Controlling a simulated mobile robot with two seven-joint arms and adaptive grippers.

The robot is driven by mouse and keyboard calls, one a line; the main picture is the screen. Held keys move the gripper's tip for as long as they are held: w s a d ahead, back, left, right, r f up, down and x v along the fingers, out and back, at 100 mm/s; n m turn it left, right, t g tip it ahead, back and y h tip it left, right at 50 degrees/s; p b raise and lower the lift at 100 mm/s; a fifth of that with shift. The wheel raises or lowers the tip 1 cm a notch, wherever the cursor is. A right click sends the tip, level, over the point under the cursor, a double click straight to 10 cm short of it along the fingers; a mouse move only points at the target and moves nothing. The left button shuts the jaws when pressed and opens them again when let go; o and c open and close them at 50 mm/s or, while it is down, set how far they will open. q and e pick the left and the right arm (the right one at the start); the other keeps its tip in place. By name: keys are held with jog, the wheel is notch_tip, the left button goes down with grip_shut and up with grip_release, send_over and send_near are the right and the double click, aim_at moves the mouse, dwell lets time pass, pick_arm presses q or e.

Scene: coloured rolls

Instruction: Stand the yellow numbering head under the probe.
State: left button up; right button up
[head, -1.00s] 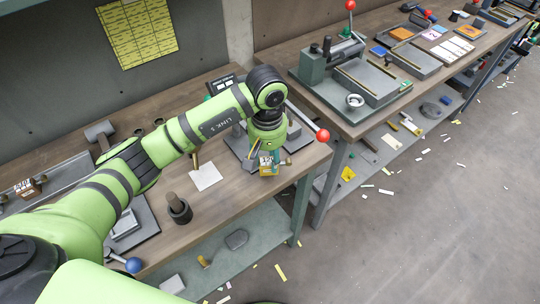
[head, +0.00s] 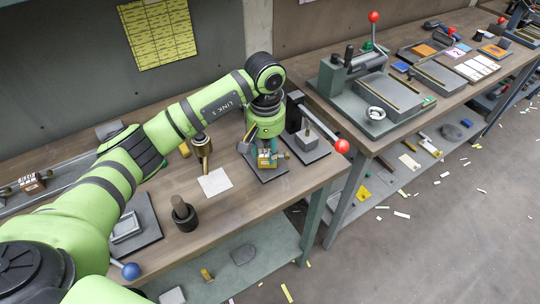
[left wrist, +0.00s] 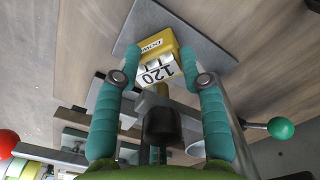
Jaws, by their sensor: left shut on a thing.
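The yellow numbering head (head: 267,163) has pale wheels; the wrist view shows digits reading about 120 on it (left wrist: 152,50). My left gripper (head: 265,150) points down and is shut on it, with a teal finger on each side (left wrist: 160,62). The head is over a dark grey plate (head: 268,177), also behind it in the wrist view (left wrist: 205,40). I cannot tell whether it touches the plate. I cannot make out the probe for certain; my gripper and arm cover the area above the plate. My right gripper is not in view.
A lever with a red ball (head: 342,146) and a grey block on a plate (head: 310,147) stand just right of the gripper. A brass tool (head: 202,147), white paper (head: 215,182) and a black holder (head: 184,213) are to the left. The bench's front edge is close.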

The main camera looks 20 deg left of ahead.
pick_arm(q)
jog(key=shift+w+a, duration=0.15)
jog(key=shift+a, duration=0.05)
jog(key=o, duration=1.8)
jog(key=shift+r, duration=0.15)
jog(key=shift+r+b, duration=0.65)
jog(key=shift+r, duration=2.25)
